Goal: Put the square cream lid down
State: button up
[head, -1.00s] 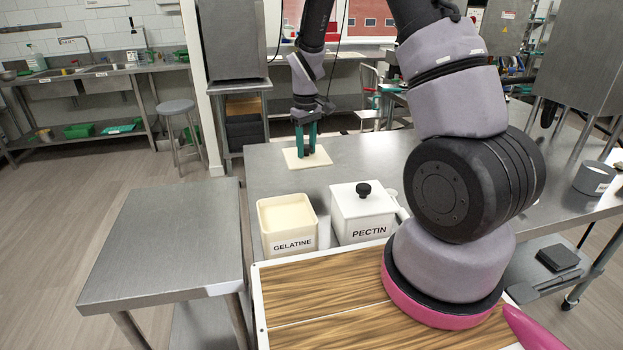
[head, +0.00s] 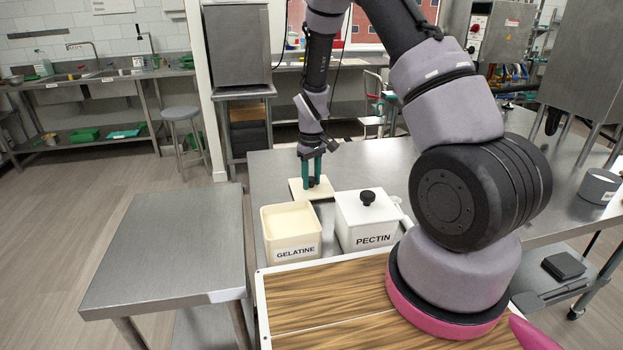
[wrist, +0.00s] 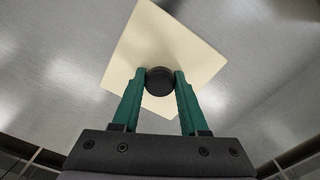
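The square cream lid (head: 297,190) is over the steel table, behind the gelatine container. It also shows in the wrist view (wrist: 180,42), flat and turned at an angle, with a round black knob (wrist: 160,80) on it. My gripper (head: 311,178) points down over the lid. Its two green fingers stand on either side of the knob and appear shut on it; they also show in the wrist view (wrist: 160,88). I cannot tell whether the lid touches the table or hangs just above it.
The open cream container marked GELATINE (head: 292,252) and the white lidded container marked PECTIN (head: 370,222) stand just in front of the lid. Bare steel table (head: 270,168) lies left of and behind the lid. A wooden board (head: 330,300) is nearest.

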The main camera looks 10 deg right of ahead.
jog(key=o, duration=0.3)
jog(key=shift+o, duration=0.2)
notch_tip(320, 180, up, 13)
notch_tip(320, 180, up, 18)
jog(key=m+t+y, duration=0.1)
jog(key=m+t, duration=0.2)
jog(key=m, duration=0.1)
send_over(311, 179)
jog(key=s+d, duration=0.4)
jog(key=s, duration=0.4)
jog(key=s+d+r+m+t, duration=0.1)
jog(key=s+r+m+t, duration=0.1)
jog(key=s, duration=0.6)
jog(key=s+d+r+m+t+y, duration=0.1)
jog(key=s+r+m+t, duration=0.1)
jog(key=s+r, duration=0.5)
jog(key=shift+s+m, duration=0.9)
jog(key=shift+s, duration=0.1)
jog(key=shift+r, duration=0.1)
